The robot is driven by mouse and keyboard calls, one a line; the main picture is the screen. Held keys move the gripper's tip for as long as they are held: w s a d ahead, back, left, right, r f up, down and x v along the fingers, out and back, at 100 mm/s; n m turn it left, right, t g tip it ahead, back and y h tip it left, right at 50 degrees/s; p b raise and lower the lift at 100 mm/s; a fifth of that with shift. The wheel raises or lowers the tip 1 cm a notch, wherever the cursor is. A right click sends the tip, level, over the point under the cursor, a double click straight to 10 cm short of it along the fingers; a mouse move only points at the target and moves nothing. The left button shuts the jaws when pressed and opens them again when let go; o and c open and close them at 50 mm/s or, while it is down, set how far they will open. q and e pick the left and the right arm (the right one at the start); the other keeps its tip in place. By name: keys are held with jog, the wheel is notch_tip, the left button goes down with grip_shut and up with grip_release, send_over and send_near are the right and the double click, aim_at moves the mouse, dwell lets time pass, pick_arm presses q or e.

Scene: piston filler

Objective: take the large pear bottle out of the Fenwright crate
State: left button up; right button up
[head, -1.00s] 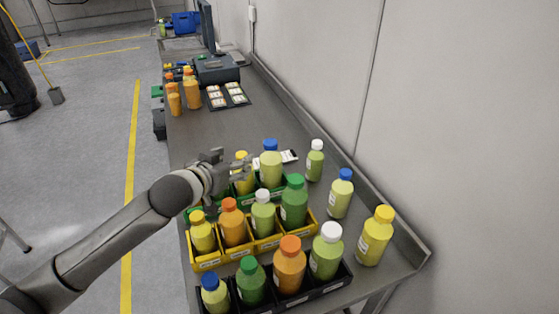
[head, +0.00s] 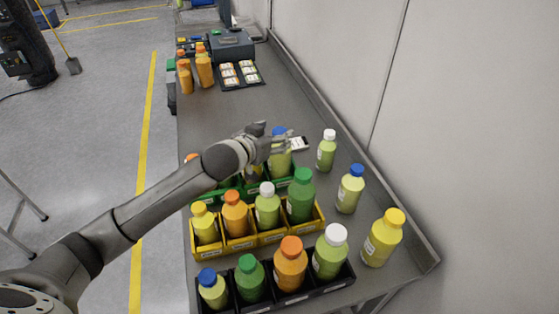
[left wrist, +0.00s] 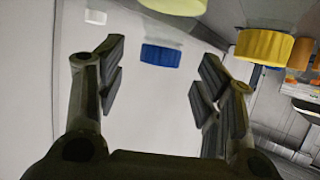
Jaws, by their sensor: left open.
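A green crate (head: 270,187) stands behind the yellow and black ones, partly hidden by my left arm. In its right end stands a large pale yellow-green bottle (head: 281,165) with a blue cap, likely the large pear bottle; its label cannot be read. My left gripper (head: 281,142) is open at the top of this bottle. In the left wrist view a blue cap (left wrist: 161,55) shows between the open fingers (left wrist: 162,78), apart from both. A yellow cap (left wrist: 264,44) is to the right. My right gripper is out of view. Which crate is Fenwright cannot be read.
A yellow crate (head: 240,244) and a black crate (head: 322,288) hold several bottles in front. Loose bottles stand to the right: white-capped (head: 327,152), blue-capped (head: 350,190) and yellow-capped (head: 382,239). The wall is beyond them. The bench behind is mostly clear.

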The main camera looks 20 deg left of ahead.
aim_at(278, 133)
pick_arm(q)
jog(key=p+x, duration=0.1)
jog(key=x, duration=0.2)
jog(key=shift+w, duration=0.25)
jog(key=shift+w+d+f, duration=0.1)
jog(key=shift+w+f, duration=0.1)
jog(key=shift+w, duration=0.15)
jog(key=c, duration=1)
jog(key=shift+f, duration=0.1)
grip_shut()
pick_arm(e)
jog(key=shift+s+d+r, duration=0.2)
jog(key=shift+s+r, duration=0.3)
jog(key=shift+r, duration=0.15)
